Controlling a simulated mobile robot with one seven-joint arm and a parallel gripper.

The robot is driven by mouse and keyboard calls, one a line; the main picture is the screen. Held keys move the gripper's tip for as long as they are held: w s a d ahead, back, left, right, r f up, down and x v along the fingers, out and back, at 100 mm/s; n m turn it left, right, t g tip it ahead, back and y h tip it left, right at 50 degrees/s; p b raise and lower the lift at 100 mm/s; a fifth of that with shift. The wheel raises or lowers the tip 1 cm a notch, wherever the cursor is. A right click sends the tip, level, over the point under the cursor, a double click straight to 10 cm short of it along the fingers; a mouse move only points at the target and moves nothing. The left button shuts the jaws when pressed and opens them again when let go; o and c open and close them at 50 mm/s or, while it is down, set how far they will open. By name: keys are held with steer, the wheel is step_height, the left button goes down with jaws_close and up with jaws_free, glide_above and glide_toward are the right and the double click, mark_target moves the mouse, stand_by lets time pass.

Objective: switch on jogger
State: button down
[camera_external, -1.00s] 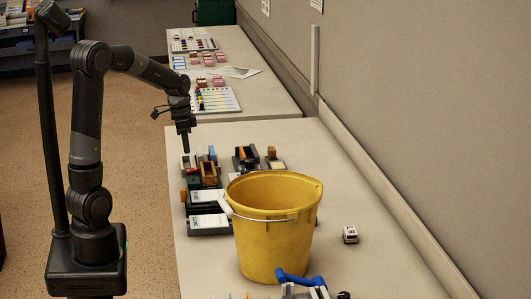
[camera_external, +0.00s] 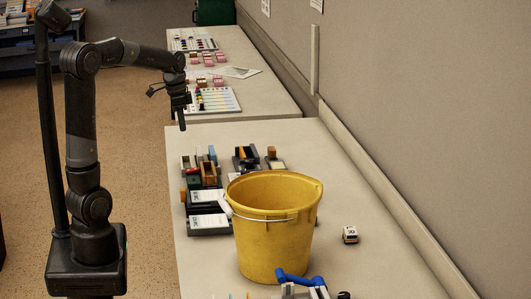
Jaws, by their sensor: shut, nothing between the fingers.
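My gripper (camera_external: 182,127) points down, shut and empty, in the air over the far left end of the near table (camera_external: 385,278). It is apart from everything below it. I cannot tell for certain which thing is the jogger. Two dark, flat devices with white labelled tops, one farther back (camera_external: 207,197) and one nearer (camera_external: 209,221), lie at the table's left edge. A small white boxy item (camera_external: 350,234) with dark marks stands alone at the right. No switch can be made out at this size.
A large yellow bucket (camera_external: 272,240) stands mid-table and hides what is behind it. Small holders, including a brown one (camera_external: 209,172) and a dark one (camera_external: 241,160), crowd the far left. A blue-handled tool (camera_external: 300,279) is in front. The right side is mostly clear, beside the wall.

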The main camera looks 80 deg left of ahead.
mark_target(196, 168)
steer(key=shift+w+r+t, duration=0.15)
steer(key=shift+w+t, duration=0.15)
steer(key=shift+w, duration=0.25)
steer(key=f, duration=0.4)
steer(key=w+f, duration=0.1)
steer(key=f, duration=0.4)
steer(key=w+f, duration=0.1)
steer(key=f, duration=0.4)
steer(key=shift+w, duration=0.2)
